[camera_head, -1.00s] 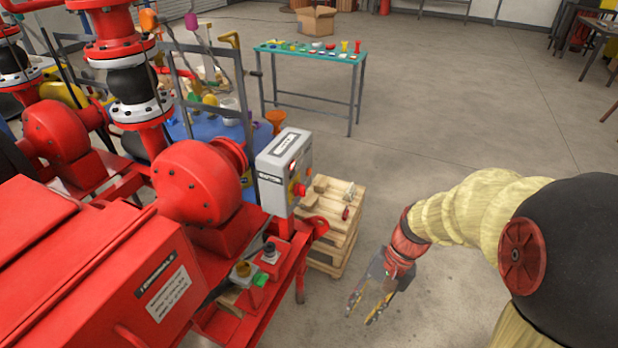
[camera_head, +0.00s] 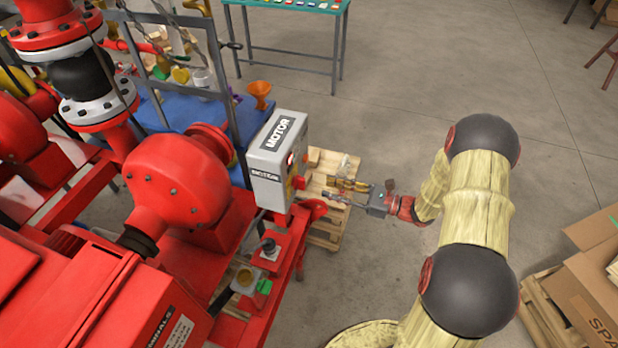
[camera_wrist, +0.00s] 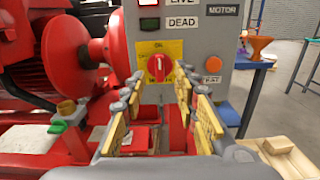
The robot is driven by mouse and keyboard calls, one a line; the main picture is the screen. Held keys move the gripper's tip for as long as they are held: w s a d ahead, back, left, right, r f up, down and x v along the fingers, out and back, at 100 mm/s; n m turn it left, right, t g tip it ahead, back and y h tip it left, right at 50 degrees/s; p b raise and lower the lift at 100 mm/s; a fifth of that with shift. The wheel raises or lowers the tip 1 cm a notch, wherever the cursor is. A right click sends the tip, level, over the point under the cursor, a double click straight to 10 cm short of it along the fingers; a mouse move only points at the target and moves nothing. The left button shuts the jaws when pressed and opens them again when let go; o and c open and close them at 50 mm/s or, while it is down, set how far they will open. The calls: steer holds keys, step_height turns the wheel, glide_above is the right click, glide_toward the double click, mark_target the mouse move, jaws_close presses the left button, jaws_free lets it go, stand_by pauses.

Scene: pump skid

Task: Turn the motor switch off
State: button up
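The grey motor switch box (camera_head: 282,135) stands on the red skid. Its red rotary switch (camera_wrist: 158,68) sits on a yellow plate (camera_wrist: 172,49) in the wrist view. A pale mark on the knob looks roughly upright, toward the plate's top lettering, which seems to read ON. My gripper (camera_head: 336,190) is to the right of the box in the head view, pointing at its face. In the wrist view my gripper (camera_wrist: 160,95) is open and empty, its fingers apart below and either side of the knob. I see no contact with the knob.
The box carries lamps by the LIVE and DEAD labels and an orange button (camera_wrist: 206,94). The red pump (camera_head: 180,180) is left of the box. A wooden pallet stack (camera_head: 325,235) is below my gripper. Cartons (camera_head: 595,280) stand at right; floor between is clear.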

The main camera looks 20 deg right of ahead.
mark_target(305, 182)
steer(key=b+x, duration=0.1)
steer(key=x, duration=0.6)
steer(key=shift+w+a, duration=0.15)
steer(key=shift+a, duration=0.05)
steer(key=shift+c, duration=0.2)
jaws_close()
